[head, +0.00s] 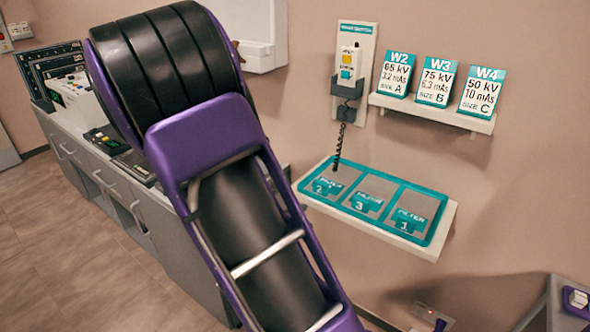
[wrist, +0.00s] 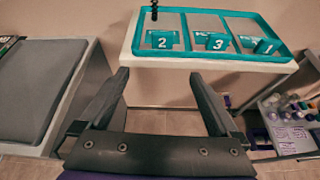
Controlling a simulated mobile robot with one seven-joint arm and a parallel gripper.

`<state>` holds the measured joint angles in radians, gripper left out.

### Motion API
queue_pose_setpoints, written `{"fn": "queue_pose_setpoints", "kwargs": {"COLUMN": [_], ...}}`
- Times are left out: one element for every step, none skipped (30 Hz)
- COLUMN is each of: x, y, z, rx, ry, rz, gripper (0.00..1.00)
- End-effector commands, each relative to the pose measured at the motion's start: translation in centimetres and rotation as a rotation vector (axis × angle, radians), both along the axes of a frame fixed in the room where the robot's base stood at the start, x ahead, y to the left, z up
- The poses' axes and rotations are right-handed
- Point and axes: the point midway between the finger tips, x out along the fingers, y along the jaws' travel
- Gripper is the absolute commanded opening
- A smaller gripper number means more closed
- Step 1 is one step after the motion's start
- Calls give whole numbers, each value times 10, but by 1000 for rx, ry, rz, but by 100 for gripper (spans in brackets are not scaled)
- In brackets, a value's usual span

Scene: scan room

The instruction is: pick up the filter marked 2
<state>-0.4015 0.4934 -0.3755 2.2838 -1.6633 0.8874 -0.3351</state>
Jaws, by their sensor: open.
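The filter marked 2 (head: 328,187) is a grey plate with a teal numbered tab. It lies in the left compartment of a teal-rimmed tray (head: 447,214) on a white wall shelf. In the wrist view the filter marked 2 (wrist: 162,41) is ahead of and between my fingertips. My gripper (wrist: 158,77) is open and empty, short of the shelf's front edge and apart from the filter. The filter marked 3 (wrist: 217,42) is in the middle compartment and the filter marked 1 (wrist: 265,47) in the right one. My gripper does not show in the head view.
A hand switch (head: 348,68) hangs above the tray, its coiled cord reaching down near the left compartment. Cards W2 (head: 397,75), W3 (head: 437,83) and W4 (head: 482,91) stand on a small shelf. A grey counter is on the left. A cart with bottles (wrist: 290,120) is at right.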

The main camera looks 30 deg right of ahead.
Motion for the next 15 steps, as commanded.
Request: {"fn": "queue_pose_setpoints", "kwargs": {"x": [-2, -3, -3, -2, -1, 1, 3, 5, 8, 11, 13, 16, 19, 21, 24], "y": [-3, -4, -7, -9, -13, -18, -23, -28, -36, -42, -48, -55, -61, -66, -74], "z": [-4, -5, -7, -9, -11, -13, -16, -18, -22, -24, -27, -30, -33, -35, -39], "rx": [-27, -40, -51, -56, -59, -61, -61, -61, -60, -61, -60, -60, -60, -59, -59], "ry": [27, 36, 45, 50, 52, 52, 52, 52, 52, 51, 51, 52, 51, 50, 51], "rz": [2, 3, 5, 7, 7, 5, 5, 6, 4, 4, 4, 4, 5, 5, 4], "gripper": [98, 98, 98, 98, 98, 98, 98, 98, 98, 98, 98, 98, 98, 98, 98]}}
